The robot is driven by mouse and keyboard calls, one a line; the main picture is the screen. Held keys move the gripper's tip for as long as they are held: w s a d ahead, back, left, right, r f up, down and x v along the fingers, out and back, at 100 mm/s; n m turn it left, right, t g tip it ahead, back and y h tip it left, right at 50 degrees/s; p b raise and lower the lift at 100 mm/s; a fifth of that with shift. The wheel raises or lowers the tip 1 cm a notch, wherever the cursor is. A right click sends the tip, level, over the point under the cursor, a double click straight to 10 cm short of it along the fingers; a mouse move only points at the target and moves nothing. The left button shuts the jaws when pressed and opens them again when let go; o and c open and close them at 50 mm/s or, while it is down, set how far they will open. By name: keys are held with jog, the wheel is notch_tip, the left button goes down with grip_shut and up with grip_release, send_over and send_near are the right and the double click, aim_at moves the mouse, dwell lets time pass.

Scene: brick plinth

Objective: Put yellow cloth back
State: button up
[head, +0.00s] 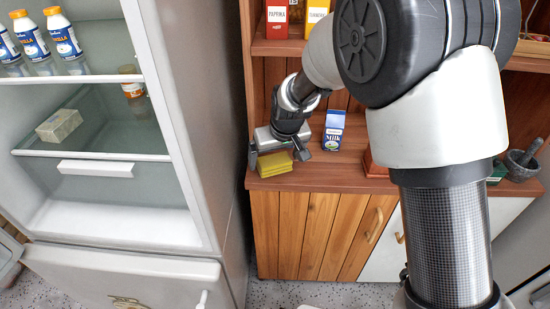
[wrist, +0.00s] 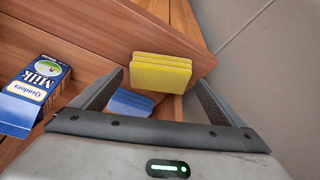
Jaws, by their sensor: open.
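The yellow cloth (head: 274,163) is a folded, layered stack at the front left corner of the wooden counter. It also shows in the wrist view (wrist: 160,73), near the counter's edge. My gripper (head: 277,155) is open above the cloth, pointing down. In the wrist view my gripper's fingers (wrist: 160,85) stand to either side of the yellow cloth, with gaps visible. I cannot tell whether they touch it. A blue folded cloth (wrist: 130,103) lies close by, between the fingers in that view; it is hidden in the head view.
A blue and white milk carton (head: 334,130) stands right of my gripper on the counter (head: 330,178). A shelf (head: 278,46) with spice boxes is above. An open fridge (head: 105,215) with bottles stands left. A mortar (head: 522,165) is at far right.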

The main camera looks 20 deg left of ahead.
jog(key=s+d+r+m+p, duration=0.1)
jog(key=s+d+r, duration=0.1)
jog(key=d+r, duration=0.45)
jog(key=s+d+r+p, duration=0.1)
jog(key=s+d+r, duration=0.2)
jog(key=r, duration=0.6)
jog(key=s+d+r+m+t+h, duration=0.1)
jog(key=s+d+r+m, duration=0.2)
jog(key=s+d, duration=0.6)
jog(key=s+d+r+m+h, duration=0.1)
jog(key=s+d+r+m, duration=0.2)
jog(key=s+d, duration=0.7)
jog(key=d+r, duration=0.1)
jog(key=d, duration=0.2)
jog(key=shift+s+d+r+t+h, duration=0.15)
jog(key=shift+s+r+t+h, duration=0.15)
jog(key=shift+t+h, duration=0.1)
